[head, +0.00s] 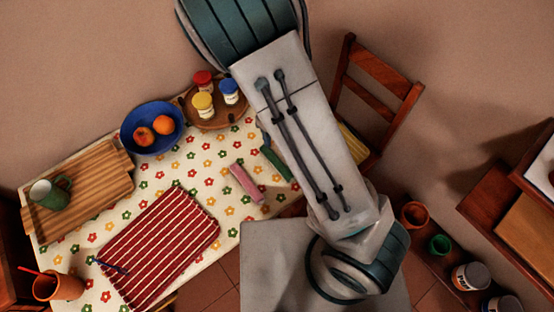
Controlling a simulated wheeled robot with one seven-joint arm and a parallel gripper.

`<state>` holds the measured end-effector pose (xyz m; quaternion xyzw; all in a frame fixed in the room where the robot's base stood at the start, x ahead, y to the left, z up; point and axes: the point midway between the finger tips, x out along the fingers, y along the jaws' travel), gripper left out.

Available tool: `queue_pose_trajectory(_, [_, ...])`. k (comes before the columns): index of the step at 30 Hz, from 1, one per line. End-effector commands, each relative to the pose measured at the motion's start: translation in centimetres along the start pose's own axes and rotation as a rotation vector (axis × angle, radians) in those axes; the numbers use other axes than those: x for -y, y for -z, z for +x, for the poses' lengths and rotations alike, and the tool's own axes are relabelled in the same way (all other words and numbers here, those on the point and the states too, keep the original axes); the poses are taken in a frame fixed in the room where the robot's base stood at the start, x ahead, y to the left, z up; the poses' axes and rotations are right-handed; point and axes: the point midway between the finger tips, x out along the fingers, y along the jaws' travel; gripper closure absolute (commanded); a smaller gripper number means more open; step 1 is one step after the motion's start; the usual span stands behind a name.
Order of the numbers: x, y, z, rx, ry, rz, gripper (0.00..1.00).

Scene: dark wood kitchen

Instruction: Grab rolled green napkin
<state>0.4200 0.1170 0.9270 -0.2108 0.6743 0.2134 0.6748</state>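The rolled green napkin (275,163) lies on the flowered tablecloth (212,172) near the table's right side. My arm passes close to its right and may cover a little of it. A rolled pink napkin (245,183) lies just left of it, apart from it. My gripper is not in view; only large links of my arm show, crossing from the top to the lower right.
A round wooden tray (228,120) with red, yellow and blue-lidded jars and a blue fruit bowl (133,129) stand behind the napkins. A red striped cloth (160,245), cutting board (95,182) and orange pot (57,286) are left. A chair (380,75) stands behind my arm.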

Motion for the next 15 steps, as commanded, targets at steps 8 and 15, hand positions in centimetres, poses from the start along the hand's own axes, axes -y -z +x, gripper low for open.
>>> queue_pose_trajectory(8, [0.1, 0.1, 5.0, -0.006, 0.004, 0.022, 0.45])
queue_pose_trajectory(15, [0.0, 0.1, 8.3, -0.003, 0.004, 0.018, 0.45])
